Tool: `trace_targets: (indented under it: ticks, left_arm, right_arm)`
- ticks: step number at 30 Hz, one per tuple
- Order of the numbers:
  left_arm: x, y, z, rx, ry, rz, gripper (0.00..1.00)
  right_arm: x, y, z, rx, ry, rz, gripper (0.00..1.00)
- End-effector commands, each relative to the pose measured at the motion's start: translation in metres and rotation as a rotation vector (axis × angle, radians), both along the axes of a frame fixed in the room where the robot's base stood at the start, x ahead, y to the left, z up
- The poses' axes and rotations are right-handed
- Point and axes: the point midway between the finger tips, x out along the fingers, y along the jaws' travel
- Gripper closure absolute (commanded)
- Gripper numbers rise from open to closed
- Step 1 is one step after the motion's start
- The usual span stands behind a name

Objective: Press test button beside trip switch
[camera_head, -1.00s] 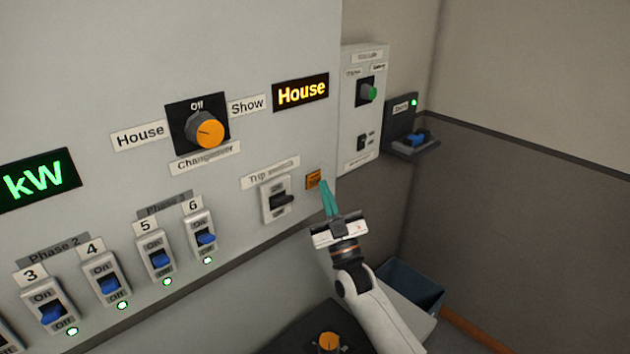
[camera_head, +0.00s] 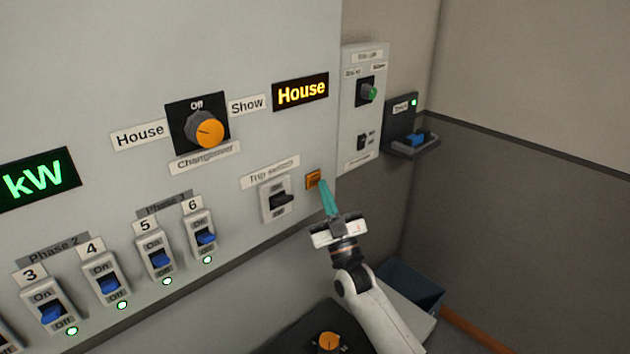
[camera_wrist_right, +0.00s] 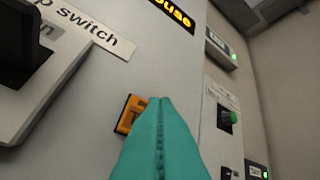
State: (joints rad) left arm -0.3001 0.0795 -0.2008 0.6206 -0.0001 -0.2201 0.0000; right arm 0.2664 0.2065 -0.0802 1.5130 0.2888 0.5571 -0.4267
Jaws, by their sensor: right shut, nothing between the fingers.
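The orange test button (camera_head: 313,179) is on the grey panel, just right of the trip switch (camera_head: 277,199), which has a dark lever below its label. My right gripper (camera_head: 323,183) is shut and empty, its teal fingertips at the lower right edge of the button. In the right wrist view the shut fingers (camera_wrist_right: 161,103) cover the right part of the orange button (camera_wrist_right: 130,114). I cannot tell whether the tips touch it. My left gripper is not in view.
The orange changeover knob (camera_head: 204,131) and a lit House display (camera_head: 301,91) are above. Several blue-levered phase switches (camera_head: 158,257) line the lower left. A small box with a green knob (camera_head: 369,94) is to the right. A blue bin (camera_head: 408,285) stands below.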

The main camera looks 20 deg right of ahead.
Motion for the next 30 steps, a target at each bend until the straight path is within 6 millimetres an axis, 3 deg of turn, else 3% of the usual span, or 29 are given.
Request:
trace_targets:
  ticks: [30]
  left_arm:
    - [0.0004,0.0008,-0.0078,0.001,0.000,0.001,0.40]
  right_arm:
    - [0.0115,0.0039,-0.0004,0.001,0.000,0.001,1.00]
